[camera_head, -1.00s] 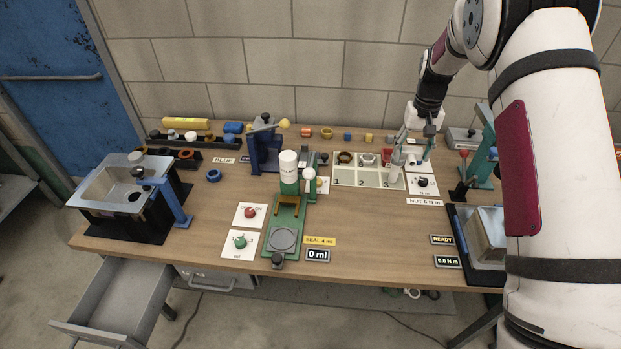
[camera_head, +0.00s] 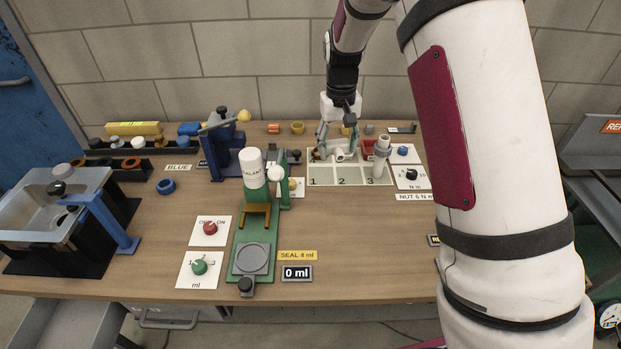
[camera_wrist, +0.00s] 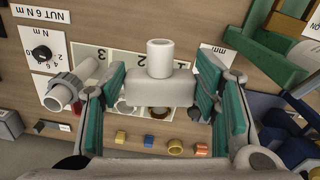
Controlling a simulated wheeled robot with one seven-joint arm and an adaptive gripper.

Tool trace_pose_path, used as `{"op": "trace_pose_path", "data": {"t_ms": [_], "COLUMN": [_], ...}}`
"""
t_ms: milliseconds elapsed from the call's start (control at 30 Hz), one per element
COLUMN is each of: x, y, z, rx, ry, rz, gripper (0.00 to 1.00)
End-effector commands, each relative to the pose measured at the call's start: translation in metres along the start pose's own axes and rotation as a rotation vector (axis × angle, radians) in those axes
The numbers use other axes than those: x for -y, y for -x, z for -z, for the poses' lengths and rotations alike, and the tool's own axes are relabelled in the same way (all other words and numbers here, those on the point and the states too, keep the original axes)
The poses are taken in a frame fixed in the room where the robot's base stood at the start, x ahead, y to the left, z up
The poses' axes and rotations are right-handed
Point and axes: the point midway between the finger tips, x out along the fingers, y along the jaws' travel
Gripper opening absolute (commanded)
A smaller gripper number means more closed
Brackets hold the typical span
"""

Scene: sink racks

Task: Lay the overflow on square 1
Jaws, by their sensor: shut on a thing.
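My gripper (camera_head: 341,148) is shut on a white piece with a block body and a short round tube, seemingly the overflow (camera_wrist: 158,82). The wrist view shows the block between the green finger pads. In the head view the gripper and the piece (camera_head: 346,155) are at the back of the white numbered board, behind squares 1 and 2. Square 1 (camera_head: 321,177) is bare at the board's front left; the held piece hides much of it in the wrist view. The height above the board is hard to tell.
Small parts lie at the board's back edge. A green sealant stand (camera_head: 253,210) and blue press (camera_head: 222,148) are to the left. Square 2 (camera_head: 348,175) is bare.

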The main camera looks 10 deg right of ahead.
Motion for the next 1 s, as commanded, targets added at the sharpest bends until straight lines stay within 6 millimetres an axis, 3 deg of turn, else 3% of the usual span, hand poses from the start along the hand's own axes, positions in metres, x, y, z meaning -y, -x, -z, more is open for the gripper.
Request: {"op": "trace_pose_path", "data": {"t_ms": [33, 200, 600, 767, 1000], "x": [0.0, 0.001, 0.003, 0.003, 0.005], "y": [-0.015, -0.041, -0.098, -0.099, -0.084], "z": [0.007, 0.005, -0.02, -0.029, -0.035], "rx": [-0.001, -0.002, 0.001, 0.003, 0.004], "ry": [-0.001, 0.0, -0.006, -0.033, -0.093], "rz": [0.0, 0.002, 0.01, 0.011, 0.01], "gripper": [0.28, 0.28, 0.28, 0.28, 0.28]}}
